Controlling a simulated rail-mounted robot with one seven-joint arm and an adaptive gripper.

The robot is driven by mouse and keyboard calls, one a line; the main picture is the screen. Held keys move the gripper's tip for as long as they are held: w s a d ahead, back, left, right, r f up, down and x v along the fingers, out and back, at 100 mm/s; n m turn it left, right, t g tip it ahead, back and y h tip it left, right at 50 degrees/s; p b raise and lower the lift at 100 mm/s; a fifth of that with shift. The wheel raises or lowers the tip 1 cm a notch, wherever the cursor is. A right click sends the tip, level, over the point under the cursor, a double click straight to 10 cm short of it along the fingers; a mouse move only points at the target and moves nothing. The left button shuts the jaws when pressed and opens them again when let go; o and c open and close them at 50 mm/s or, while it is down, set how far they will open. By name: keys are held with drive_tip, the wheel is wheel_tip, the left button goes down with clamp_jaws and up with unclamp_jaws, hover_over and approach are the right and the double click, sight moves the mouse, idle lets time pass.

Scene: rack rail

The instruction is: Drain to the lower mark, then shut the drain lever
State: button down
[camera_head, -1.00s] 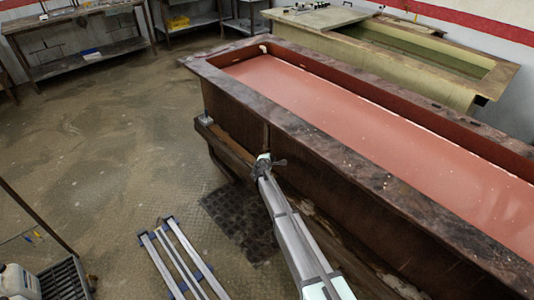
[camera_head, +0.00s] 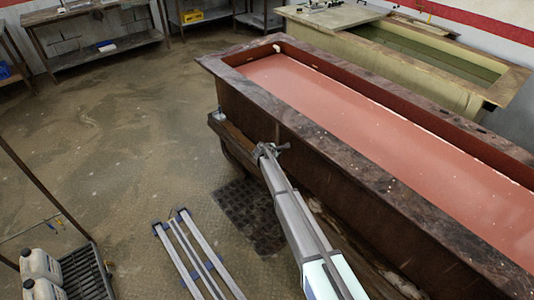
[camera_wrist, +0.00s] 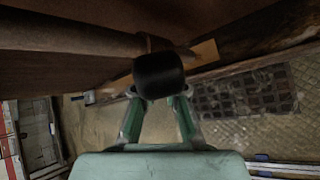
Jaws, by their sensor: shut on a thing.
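The long brown tank (camera_head: 232,100) holds red liquid (camera_head: 370,125); the liquid surface lies below the rim. My gripper (camera_head: 268,150) is at the near side wall of the tank, below the rim. In the wrist view, my gripper (camera_wrist: 160,99) has both green fingers closed on a black rounded grip, which I take to be the drain lever (camera_wrist: 158,74). The grip is close under the brown tank wall. The rest of the lever and the drain outlet are hidden. I cannot make out the lower mark.
A folded blue-and-silver ladder-like frame (camera_head: 190,255) lies on the floor beside my arm. A dark grating (camera_head: 250,215) is on the floor below the tank. White jugs (camera_head: 40,270) stand at lower left. A second tank (camera_head: 440,60) is behind. Open floor lies to the left.

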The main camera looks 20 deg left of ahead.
drive_tip(key=shift+w+d+r, duration=0.2)
drive_tip(key=shift+d, duration=0.2)
drive_tip(key=c, duration=1.2)
unclamp_jaws()
drive_tip(key=shift+s, duration=0.1)
drive_tip(key=shift+s+a+r, duration=0.15)
drive_tip(key=shift+s+r, duration=0.2)
drive_tip(key=shift+s, duration=0.1)
drive_tip(key=v, duration=1)
drive_tip(key=shift+s+r, duration=0.2)
drive_tip(key=shift+r, duration=0.2)
